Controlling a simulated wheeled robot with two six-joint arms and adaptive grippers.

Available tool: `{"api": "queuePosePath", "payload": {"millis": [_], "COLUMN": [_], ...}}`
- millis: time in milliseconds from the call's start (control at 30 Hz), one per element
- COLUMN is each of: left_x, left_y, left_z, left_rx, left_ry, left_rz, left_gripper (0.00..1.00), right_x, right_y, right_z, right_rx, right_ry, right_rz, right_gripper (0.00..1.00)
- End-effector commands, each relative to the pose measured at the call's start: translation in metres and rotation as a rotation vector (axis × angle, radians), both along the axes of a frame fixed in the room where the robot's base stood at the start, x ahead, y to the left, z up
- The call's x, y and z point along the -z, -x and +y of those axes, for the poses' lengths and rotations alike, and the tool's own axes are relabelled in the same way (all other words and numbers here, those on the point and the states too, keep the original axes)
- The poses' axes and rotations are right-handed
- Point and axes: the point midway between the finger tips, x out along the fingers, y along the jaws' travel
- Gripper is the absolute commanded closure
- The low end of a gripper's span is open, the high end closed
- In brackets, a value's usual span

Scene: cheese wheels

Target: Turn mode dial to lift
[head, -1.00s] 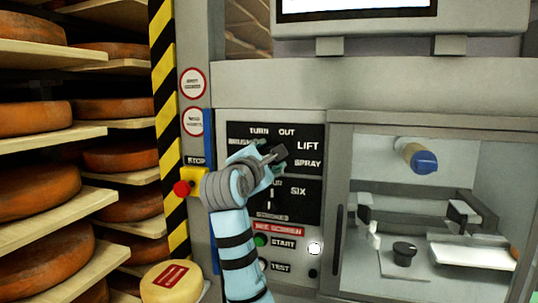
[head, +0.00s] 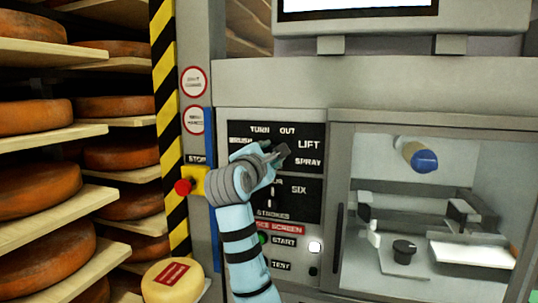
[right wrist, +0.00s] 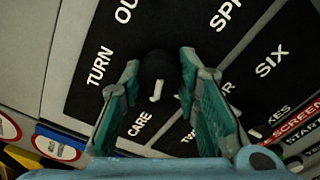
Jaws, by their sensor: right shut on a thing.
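The mode dial (right wrist: 154,66) is a dark round knob on a black label panel (head: 235,163), marked TURN, OUT, LIFT and SPRAY, with BRUSH partly covered. My right gripper (head: 281,152) is at this panel and hides the dial in the head view. In the right wrist view my right gripper (right wrist: 158,88) has its teal fingers on either side of the knob, shut on it. A short white mark shows on the knob's lower side in that view. Which label the dial points to is unclear. The LIFT label (head: 309,145) is right of the gripper. My left gripper is out of view.
Below are a second dial panel with SIX (head: 299,190), a green START button (head: 262,239) and a white button (head: 315,247). A red stop button (head: 183,187) is to the left. Shelves of orange cheese wheels (head: 40,187) and a pale cheese (head: 172,283) are farther left.

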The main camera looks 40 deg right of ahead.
Motion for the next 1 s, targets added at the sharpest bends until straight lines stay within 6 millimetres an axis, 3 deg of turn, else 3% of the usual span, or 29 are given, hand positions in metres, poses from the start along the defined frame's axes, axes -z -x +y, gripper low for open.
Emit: {"api": "queuePosePath", "payload": {"millis": [367,1000], "left_x": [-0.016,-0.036], "left_y": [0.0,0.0], "left_z": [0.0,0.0], "left_rx": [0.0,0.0], "left_ry": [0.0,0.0], "left_rz": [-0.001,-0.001], "left_gripper": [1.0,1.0], "right_x": [-0.001,0.0], "right_y": [0.0,-0.001], "right_z": [0.0,0.0], "right_rx": [0.001,0.001], "right_ry": [-0.129,-0.475], "right_rz": [-0.179,-0.676], "right_gripper": [0.98,0.98]}}
